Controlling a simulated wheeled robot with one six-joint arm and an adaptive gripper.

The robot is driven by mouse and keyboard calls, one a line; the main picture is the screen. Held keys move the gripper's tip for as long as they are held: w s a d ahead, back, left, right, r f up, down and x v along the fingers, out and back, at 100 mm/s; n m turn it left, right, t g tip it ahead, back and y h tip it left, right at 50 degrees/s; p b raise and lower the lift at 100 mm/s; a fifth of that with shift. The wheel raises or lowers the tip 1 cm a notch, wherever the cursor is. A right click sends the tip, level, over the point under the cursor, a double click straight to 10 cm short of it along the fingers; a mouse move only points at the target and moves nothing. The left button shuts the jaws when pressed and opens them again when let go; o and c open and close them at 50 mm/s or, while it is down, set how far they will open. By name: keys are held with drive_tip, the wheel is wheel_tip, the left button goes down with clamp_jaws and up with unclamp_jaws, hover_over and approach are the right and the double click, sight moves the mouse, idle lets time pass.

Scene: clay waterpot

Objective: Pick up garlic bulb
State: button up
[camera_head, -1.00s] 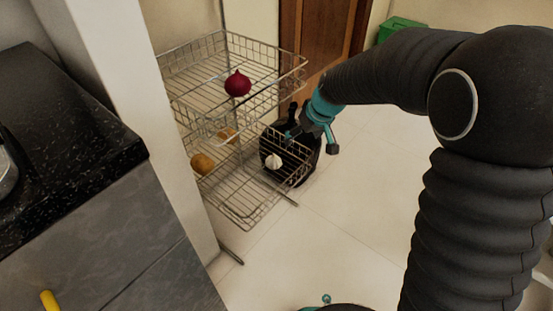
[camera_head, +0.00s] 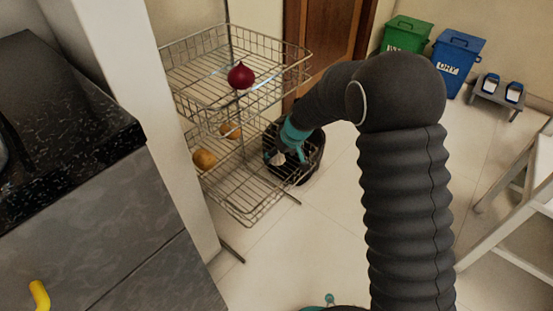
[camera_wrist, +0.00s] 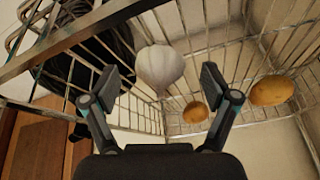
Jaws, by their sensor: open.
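The white garlic bulb (camera_head: 278,158) sits in the lower basket of a wire rack (camera_head: 262,203), near its right side. In the wrist view the garlic bulb (camera_wrist: 160,68) is just beyond and between my fingertips, with space on both sides. My gripper (camera_wrist: 162,82) is open and empty. In the head view my gripper (camera_head: 290,150) is at the lower basket, close beside the garlic, and its fingers are partly hard to make out.
Two brown potatoes, one at the left (camera_head: 204,159) and one farther back (camera_head: 230,130), share the lower basket. A red onion (camera_head: 240,75) is in the upper basket. Wire rims surround the garlic. A dark round object (camera_head: 312,165) stands behind the rack.

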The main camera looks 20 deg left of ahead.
drive_tip(key=shift+w+a+f, duration=0.15)
drive_tip(key=shift+a+f, duration=0.1)
drive_tip(key=shift+f, duration=0.35)
drive_tip(key=shift+c, duration=0.2)
drive_tip(key=c, duration=1.1)
drive_tip(key=shift+r, duration=0.1)
